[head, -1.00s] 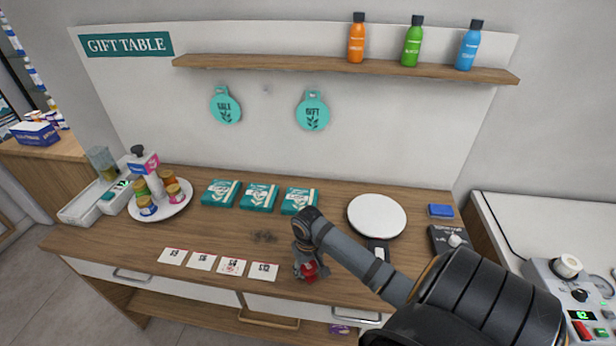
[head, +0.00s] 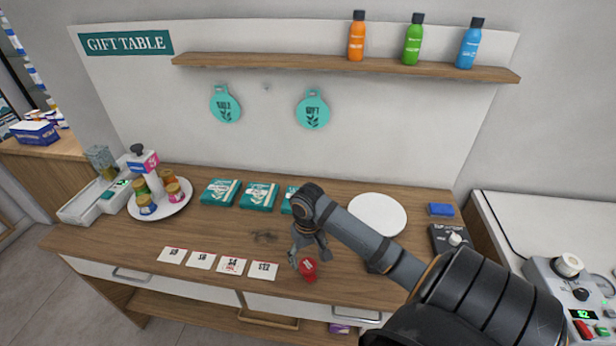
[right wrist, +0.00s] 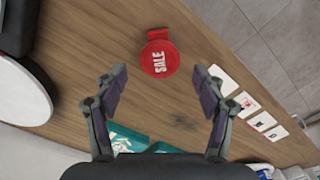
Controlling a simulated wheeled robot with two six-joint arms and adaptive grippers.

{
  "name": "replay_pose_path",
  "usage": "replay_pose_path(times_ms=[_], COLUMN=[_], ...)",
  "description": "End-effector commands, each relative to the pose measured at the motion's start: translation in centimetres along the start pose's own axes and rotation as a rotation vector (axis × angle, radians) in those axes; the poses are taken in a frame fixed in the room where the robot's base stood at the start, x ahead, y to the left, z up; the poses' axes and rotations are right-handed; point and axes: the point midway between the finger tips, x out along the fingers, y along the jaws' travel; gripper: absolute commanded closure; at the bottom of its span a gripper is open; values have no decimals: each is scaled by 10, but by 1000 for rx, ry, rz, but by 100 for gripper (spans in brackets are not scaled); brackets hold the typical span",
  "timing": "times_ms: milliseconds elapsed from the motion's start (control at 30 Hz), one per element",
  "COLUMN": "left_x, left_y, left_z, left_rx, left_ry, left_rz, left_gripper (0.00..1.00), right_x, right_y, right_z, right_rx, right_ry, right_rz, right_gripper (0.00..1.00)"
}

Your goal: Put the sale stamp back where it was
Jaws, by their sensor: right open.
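One price card (head: 231,265) carries a red mark. My left gripper is not in view.
Several price cards (head: 200,260) lie along the front edge. Teal packs (head: 259,196) lie behind, one partly hidden by my arm. A white round plate (head: 378,213) stands right, a black pad (head: 447,239) beyond it. A dark smudge (head: 265,237) marks the table's middle.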

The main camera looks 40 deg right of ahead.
Motion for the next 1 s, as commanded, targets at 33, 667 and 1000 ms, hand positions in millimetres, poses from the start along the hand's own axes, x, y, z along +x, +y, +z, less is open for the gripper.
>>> replay_pose_path(times_ms=[33,667,1000], left_x=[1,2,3], left_y=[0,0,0], left_z=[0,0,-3], left_rx=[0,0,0], left_ry=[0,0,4], left_rz=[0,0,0], left_gripper=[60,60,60], right_x=[-12,-53,-53], right_y=[1,0,0], right_z=[-1,0,0], right_rx=[-3,0,0], right_ry=[5,-1,-2], right_rz=[4,0,0], right_gripper=[30,30,30])
